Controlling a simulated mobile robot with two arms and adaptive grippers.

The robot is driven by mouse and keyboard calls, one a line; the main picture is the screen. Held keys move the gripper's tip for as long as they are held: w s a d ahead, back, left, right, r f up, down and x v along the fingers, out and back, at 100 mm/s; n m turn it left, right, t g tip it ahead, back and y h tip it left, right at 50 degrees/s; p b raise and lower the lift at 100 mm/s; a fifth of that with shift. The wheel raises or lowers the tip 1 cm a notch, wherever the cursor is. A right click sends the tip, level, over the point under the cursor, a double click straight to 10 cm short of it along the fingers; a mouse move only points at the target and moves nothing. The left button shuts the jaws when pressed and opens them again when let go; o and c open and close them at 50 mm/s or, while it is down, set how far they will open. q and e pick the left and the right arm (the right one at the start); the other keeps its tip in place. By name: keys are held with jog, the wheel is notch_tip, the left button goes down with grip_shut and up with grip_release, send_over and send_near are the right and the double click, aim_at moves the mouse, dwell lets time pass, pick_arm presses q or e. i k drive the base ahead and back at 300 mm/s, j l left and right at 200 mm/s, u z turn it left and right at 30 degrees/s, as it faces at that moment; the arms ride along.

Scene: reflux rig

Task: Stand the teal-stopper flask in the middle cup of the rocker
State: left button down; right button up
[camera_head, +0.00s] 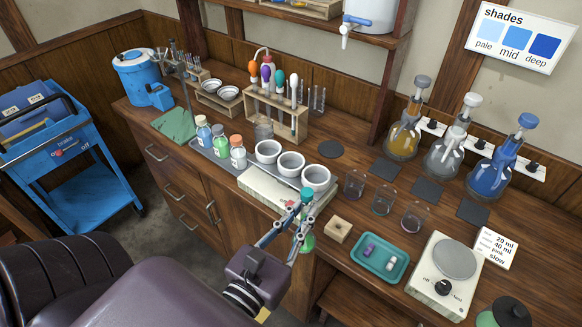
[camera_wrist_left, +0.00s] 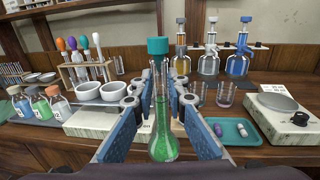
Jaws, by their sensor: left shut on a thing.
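My left gripper (camera_head: 303,222) is shut on the flask, which has a teal stopper (camera_head: 306,194) and a green-filled bulb (camera_head: 306,243). In the left wrist view the flask (camera_wrist_left: 163,143) stands upright between the fingers, gripped at its neck. It hangs in front of the rocker's right end, near the counter's front edge. The rocker (camera_head: 262,192) is a pale box with a row of three white cups. The middle cup (camera_head: 291,165) looks empty and lies left of and behind the flask. The right cup (camera_head: 316,176) is just behind the gripper. My right gripper is not in view.
Bottles with coloured caps (camera_head: 220,138) stand left of the cups. A rack with coloured droppers (camera_head: 276,112) stands behind them. A wooden block (camera_head: 338,231), a teal tray (camera_head: 365,268) and a hotplate (camera_head: 447,285) are on the right. Glass beakers (camera_head: 383,198) stand behind the tray.

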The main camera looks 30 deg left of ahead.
aim_at(291, 167)
jog(key=i+l+u, duration=0.15)
jog(key=u, duration=0.2)
jog(key=i+l+u, duration=0.15)
jog(key=l+u, duration=0.25)
jog(key=i+l+u, duration=0.1)
jog(key=l+u, duration=0.25)
jog(key=j, duration=0.1)
